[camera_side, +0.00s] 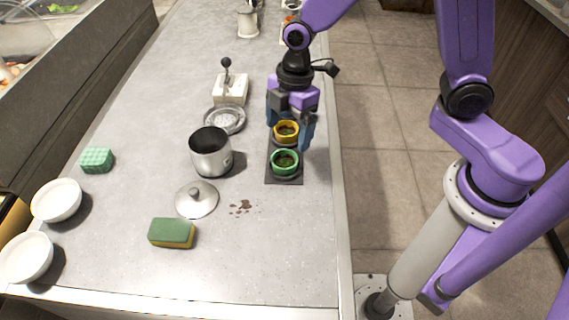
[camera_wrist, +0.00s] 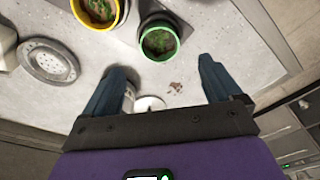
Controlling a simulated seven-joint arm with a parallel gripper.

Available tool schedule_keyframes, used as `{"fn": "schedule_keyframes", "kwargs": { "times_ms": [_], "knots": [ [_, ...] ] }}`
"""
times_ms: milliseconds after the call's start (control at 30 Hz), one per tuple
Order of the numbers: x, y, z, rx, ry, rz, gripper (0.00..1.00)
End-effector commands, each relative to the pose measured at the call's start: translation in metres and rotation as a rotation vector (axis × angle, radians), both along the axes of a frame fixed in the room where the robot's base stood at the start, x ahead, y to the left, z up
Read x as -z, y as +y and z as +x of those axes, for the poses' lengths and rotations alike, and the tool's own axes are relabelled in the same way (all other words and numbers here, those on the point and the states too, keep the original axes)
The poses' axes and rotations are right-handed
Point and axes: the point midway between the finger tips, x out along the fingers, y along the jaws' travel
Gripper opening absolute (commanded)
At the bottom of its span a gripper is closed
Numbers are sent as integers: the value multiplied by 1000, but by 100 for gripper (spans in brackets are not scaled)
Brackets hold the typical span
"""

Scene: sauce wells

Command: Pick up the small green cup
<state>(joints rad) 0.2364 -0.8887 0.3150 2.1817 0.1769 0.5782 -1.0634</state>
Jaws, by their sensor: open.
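The small green cup (camera_side: 285,162) stands upright on the near end of a dark tray (camera_side: 284,181), with dark and green contents. In the wrist view the green cup (camera_wrist: 160,42) lies just beyond the fingertips, roughly between their lines. A yellow cup (camera_side: 286,131) stands behind it on the same tray; it also shows in the wrist view (camera_wrist: 97,10) at the upper left. My gripper (camera_side: 289,128) is open and empty, pointing down near the yellow cup; its blue fingers are spread in the wrist view (camera_wrist: 163,67). Its exact height is unclear.
Left of the tray stand a metal pot (camera_side: 211,154), its lid (camera_side: 196,200), a round metal dish (camera_side: 225,121) and a lever device (camera_side: 229,90). Sponges (camera_side: 171,233) and white bowls (camera_side: 56,201) lie farther left. Brown spots (camera_side: 241,206) mark the counter, whose right edge runs close by.

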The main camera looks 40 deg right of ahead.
Motion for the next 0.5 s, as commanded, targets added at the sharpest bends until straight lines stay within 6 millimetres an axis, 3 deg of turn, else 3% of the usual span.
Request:
{"fn": "schedule_keyframes", "kwargs": {
  "times_ms": [133,500],
  "knots": [
    [21,2,-1,-1,4,-3,92],
    [44,4,-1,-1,3,-3,92]
  ]
}}
